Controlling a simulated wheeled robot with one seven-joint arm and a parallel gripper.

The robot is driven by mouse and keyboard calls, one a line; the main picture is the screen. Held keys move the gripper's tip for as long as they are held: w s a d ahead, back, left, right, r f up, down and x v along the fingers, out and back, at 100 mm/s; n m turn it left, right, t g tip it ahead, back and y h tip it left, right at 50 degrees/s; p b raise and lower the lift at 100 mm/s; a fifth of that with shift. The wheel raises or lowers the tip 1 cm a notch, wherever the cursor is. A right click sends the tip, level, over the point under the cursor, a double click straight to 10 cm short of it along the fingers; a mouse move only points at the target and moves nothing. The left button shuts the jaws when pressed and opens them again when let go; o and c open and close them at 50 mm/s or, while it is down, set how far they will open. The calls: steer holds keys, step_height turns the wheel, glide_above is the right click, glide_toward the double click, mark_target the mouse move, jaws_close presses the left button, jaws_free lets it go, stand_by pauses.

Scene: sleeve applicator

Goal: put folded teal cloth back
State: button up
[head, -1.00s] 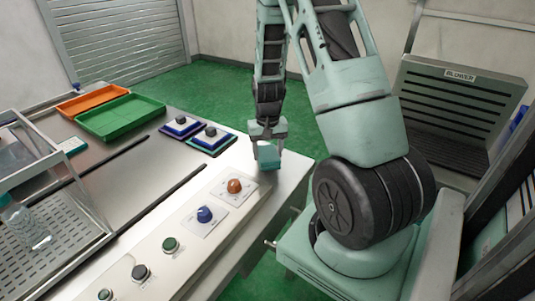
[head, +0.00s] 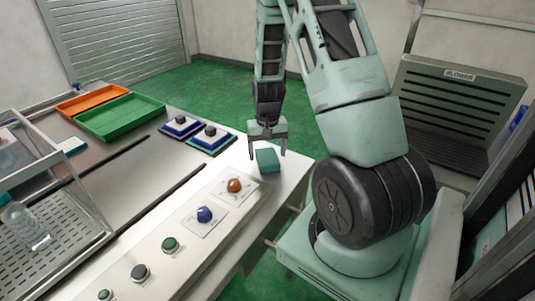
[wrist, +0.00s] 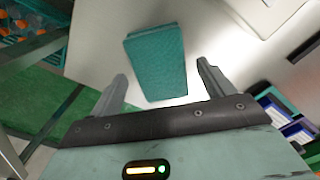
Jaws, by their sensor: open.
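The folded teal cloth (head: 267,160) lies on the white table top near its right edge in the head view. In the wrist view the cloth (wrist: 156,62) is a flat teal block ahead of my fingers, its near end between the fingertips' lines. My gripper (head: 267,148) is open and empty, just above and behind the cloth. In the wrist view my gripper (wrist: 162,72) shows its two grey fingers spread wide, one on each side of the cloth, with gaps to both.
A control panel with several knobs, including an orange one (head: 235,185) and a blue one (head: 204,214), runs along the table's near side. Two blue-edged pads (head: 211,138) lie left of the cloth. A green tray (head: 121,118) and an orange tray (head: 93,100) stand farther back.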

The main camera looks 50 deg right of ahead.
mark_target(268, 157)
step_height(268, 157, up, 11)
steer(key=a+r+n+y, duration=0.1)
steer(key=a+r+n, duration=0.15)
steer(key=a, duration=0.95)
steer(key=a+r+n, duration=0.1)
steer(key=a+n, duration=0.3)
steer(key=a, duration=0.7)
steer(key=s+a+r+n, duration=0.1)
steer(key=s+a+n, duration=0.8)
steer(key=s+a, duration=0.8)
steer(key=shift+a+r, duration=0.25)
steer(key=shift+r, duration=0.15)
steer(key=shift+r, duration=0.15)
